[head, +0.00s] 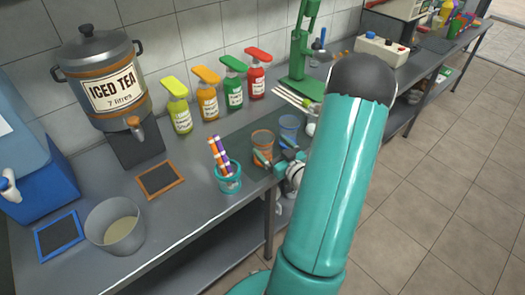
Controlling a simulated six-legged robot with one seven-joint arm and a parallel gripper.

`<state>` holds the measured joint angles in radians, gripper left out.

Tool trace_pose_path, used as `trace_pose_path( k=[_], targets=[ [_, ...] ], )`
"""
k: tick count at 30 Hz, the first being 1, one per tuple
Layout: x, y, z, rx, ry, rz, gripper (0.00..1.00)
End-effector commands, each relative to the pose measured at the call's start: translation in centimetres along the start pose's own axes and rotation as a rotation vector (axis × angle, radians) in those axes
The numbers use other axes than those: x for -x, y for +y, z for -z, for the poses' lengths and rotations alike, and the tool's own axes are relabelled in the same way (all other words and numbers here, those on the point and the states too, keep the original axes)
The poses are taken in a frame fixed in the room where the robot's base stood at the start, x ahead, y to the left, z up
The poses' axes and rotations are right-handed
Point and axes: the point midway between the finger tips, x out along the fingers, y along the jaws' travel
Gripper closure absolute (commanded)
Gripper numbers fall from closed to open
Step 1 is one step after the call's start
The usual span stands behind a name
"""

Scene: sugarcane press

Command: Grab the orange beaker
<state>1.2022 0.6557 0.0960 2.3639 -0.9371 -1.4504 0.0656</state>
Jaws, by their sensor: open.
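The orange beaker (262,139) stands upright on the dark part of the metal counter, near its front edge. My gripper (275,154) is at the beaker's lower right, with its fingers pointing towards it. One fingertip overlaps the beaker's lower front in the picture; I cannot tell whether it touches. The jaws are open. My teal arm hides the space to the right and part of the gripper's wrist.
A blue beaker (289,125) stands close behind and right of the orange one. A teal cup (229,181) with striped straws stands to the left. Several syrup bottles (208,103) line the wall. A green press (300,65) stands behind. The counter's front left (185,215) is clear.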

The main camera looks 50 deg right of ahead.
Motion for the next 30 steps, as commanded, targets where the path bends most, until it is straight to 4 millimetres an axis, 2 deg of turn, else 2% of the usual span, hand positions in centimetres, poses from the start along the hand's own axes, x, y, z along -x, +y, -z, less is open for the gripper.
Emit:
trace_pose_path(
  k=[10, 18, 27, 30],
  targets=[
    [-4.8, -0.3, -0.2, 0.0, 0.0, 0.002, 0.09],
    [-5.3, -0.3, -0.2, 0.0, 0.0, 0.002, 0.09],
    [-5.2, -0.3, -0.2, 0.001, 0.0, 0.002, 0.68],
    [-5.2, -0.3, -0.2, 0.001, 0.0, 0.002, 0.69]
  ],
)
